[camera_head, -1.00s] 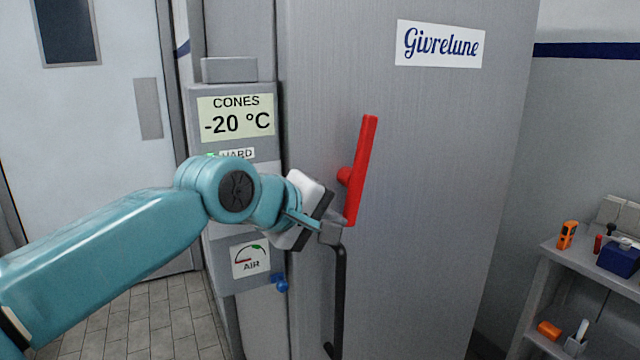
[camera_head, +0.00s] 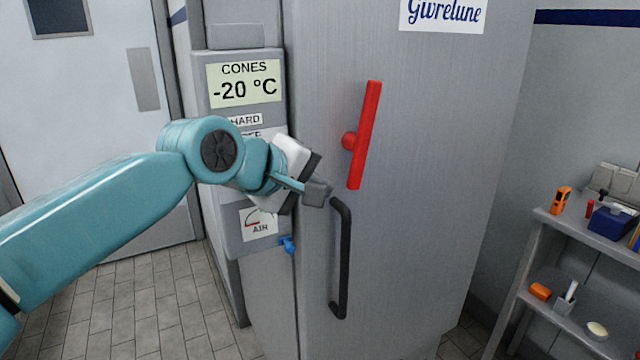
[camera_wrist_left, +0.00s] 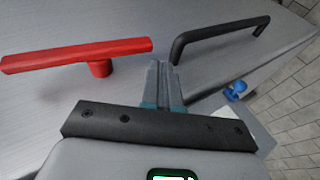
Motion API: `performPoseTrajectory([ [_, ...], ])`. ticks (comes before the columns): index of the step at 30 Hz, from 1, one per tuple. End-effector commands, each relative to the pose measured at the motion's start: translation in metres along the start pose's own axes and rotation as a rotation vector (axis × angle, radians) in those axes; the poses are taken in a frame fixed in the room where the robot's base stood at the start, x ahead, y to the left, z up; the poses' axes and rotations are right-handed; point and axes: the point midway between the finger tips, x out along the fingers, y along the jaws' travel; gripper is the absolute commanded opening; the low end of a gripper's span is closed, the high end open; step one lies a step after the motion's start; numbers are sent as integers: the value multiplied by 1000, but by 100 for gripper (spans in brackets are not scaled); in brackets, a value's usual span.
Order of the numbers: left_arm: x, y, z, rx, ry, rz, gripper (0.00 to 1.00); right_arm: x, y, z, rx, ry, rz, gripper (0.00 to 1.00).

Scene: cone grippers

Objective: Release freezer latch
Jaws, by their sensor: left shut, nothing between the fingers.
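The red latch lever (camera_head: 364,138) sits on the grey freezer door (camera_head: 430,200), nearly upright with its top leaning right. A round red pivot stands at its left side. In the left wrist view the lever (camera_wrist_left: 75,55) lies at the left, apart from my fingers. My left gripper (camera_head: 318,192) is shut and empty, just left of the lever's lower end and by the top of the black door handle (camera_head: 343,260). The handle also shows in the left wrist view (camera_wrist_left: 220,32), right of my fingers (camera_wrist_left: 158,80). My right gripper is out of view.
A control panel (camera_head: 243,150) reading -20 °C stands left of the door, behind my left arm, with a blue valve (camera_head: 288,244) low on it. A shelf (camera_head: 585,240) with small items stands at the right. Tiled floor shows below left.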

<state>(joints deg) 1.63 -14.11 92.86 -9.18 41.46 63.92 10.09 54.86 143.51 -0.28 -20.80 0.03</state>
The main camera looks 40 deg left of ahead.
Motion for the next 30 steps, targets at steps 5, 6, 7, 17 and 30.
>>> performPoseTrajectory([
  [5, -28, 1, -1, 0, 2, 4, 0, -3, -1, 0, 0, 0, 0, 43],
  [6, -35, 1, -1, 0, 2, 5, 0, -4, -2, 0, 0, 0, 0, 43],
  [7, -40, 1, 0, 0, 1, 5, 0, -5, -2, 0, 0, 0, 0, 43],
  [17, -89, -2, 0, 1, 0, 2, 0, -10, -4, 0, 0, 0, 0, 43],
  [30, -98, -5, 0, 0, 0, 1, 0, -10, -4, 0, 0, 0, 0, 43],
])
